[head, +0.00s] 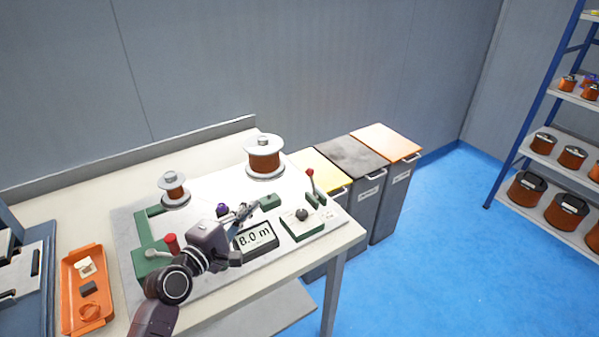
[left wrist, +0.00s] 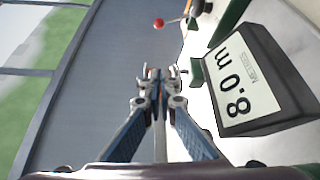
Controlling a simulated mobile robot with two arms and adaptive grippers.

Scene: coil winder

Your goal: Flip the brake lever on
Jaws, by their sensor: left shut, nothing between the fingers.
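The brake lever (head: 311,181) has a red ball knob and stands on a green base at the right end of the winder plate. Its red knob (left wrist: 159,23) also shows at the top of the left wrist view, beyond the fingertips. My left gripper (head: 245,211) is over the winder, left of the lever and apart from it. In the left wrist view its fingers (left wrist: 158,102) are shut with nothing between them. My right gripper is in neither view.
A display (head: 255,236) reading 8.0 m and a knob box (head: 302,222) stand near the plate's front edge. A large copper spool (head: 263,156) and a small spool (head: 173,188) stand behind. An orange tray (head: 88,285) is at left. Bins (head: 385,190) stand beyond the bench.

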